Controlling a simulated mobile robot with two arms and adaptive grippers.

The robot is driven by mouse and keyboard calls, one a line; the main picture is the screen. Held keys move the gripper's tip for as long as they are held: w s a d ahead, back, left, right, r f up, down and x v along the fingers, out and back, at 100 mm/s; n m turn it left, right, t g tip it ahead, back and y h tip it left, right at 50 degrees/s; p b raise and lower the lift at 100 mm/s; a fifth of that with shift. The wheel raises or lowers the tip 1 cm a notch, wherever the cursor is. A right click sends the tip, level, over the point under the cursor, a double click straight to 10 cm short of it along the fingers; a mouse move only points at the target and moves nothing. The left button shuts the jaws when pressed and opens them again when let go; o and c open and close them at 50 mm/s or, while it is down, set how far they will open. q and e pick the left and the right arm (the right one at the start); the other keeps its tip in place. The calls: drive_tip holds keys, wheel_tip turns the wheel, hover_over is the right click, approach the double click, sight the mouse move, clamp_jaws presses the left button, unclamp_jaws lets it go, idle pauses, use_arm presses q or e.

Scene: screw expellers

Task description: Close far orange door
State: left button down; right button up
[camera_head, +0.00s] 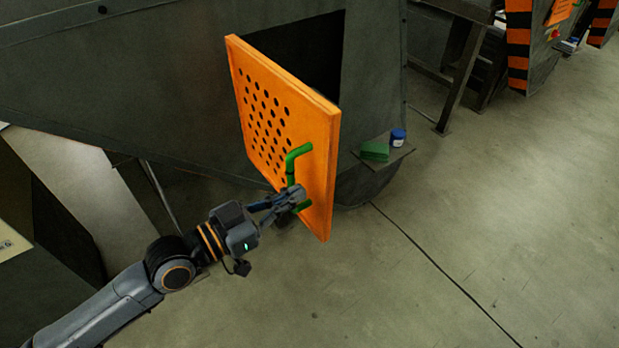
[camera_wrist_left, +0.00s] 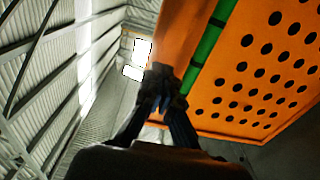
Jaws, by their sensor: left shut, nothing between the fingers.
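The orange door (camera_head: 262,112), with rows of dark holes, stands swung open from the grey machine, leaving a dark opening behind it. A green handle (camera_head: 291,165) is fixed to its face near the free edge. My left gripper (camera_head: 298,194) is at the handle's lower part, its fingers shut with nothing between them. In the left wrist view, the shut fingers of my left gripper (camera_wrist_left: 163,97) are beside the orange door (camera_wrist_left: 262,75) and the green handle (camera_wrist_left: 209,45). Whether the fingers touch the handle or door is unclear. My right gripper is not in view.
The grey machine body (camera_head: 140,80) fills the upper left. A small shelf at the machine's side holds a green block (camera_head: 375,151) and a blue jar (camera_head: 398,137). The floor (camera_head: 470,210) to the right is clear. Orange-and-black striped posts (camera_head: 518,45) stand at the upper right.

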sight(323, 179)
use_arm(q)
drive_tip(key=shift+p+x, duration=0.6)
drive_tip(key=shift+x, duration=1.5)
